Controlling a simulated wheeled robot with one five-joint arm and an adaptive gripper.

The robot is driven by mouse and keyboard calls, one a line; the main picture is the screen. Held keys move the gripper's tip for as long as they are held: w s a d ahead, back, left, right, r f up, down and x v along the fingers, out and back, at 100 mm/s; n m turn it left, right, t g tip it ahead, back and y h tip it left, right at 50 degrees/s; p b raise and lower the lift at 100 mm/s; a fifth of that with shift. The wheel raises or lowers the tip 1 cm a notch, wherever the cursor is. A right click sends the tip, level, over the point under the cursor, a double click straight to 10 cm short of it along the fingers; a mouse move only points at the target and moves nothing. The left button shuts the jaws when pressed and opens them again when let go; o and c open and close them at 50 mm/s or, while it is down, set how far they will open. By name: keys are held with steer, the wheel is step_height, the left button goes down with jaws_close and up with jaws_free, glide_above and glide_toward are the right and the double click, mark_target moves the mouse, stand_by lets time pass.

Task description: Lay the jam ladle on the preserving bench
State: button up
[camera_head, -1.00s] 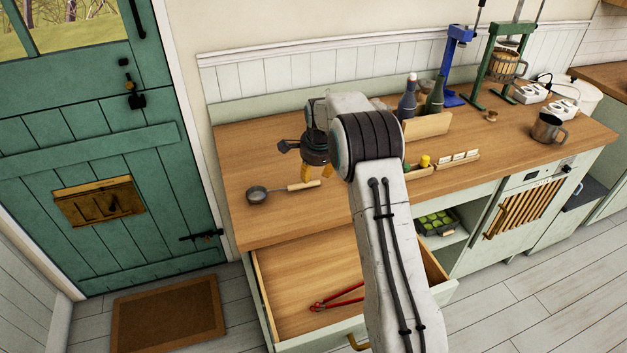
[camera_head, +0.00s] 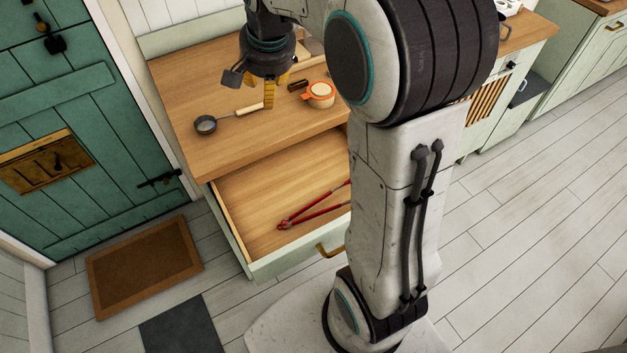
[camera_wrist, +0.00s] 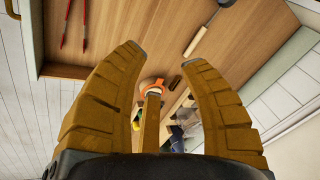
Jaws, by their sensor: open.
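The jam ladle (camera_head: 205,125), with a dark round bowl, thin metal shaft and pale wooden handle, lies on the wooden bench top (camera_head: 222,158) near its left end. Its handle (camera_wrist: 196,41) also shows in the wrist view at upper right, outside the fingers. My gripper (camera_head: 272,92) is open, with yellow-brown fingers pointing down above the bench by the handle's end. In the wrist view my gripper (camera_wrist: 165,57) holds nothing that I can see. The exact gap between fingertips and bench is unclear.
An orange-rimmed jar (camera_head: 319,95) stands right of the gripper, beside a small dark brown item (camera_head: 298,86). Below the bench top an open drawer (camera_head: 238,222) sticks out, holding red-handled tongs (camera_head: 305,213). A teal door (camera_head: 75,140) is at left. My arm hides the bench's right part.

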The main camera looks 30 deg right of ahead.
steer(key=s+a+f+n, duration=0.1)
steer(key=s+n, duration=0.4)
steer(key=s, duration=0.6)
steer(key=s+a+f+n, duration=0.1)
steer(key=s+n, duration=0.4)
steer(key=s, duration=0.7)
steer(key=shift+s+a+f, duration=0.2)
steer(key=shift+s+a, duration=0.05)
steer(key=shift+a, duration=0.3)
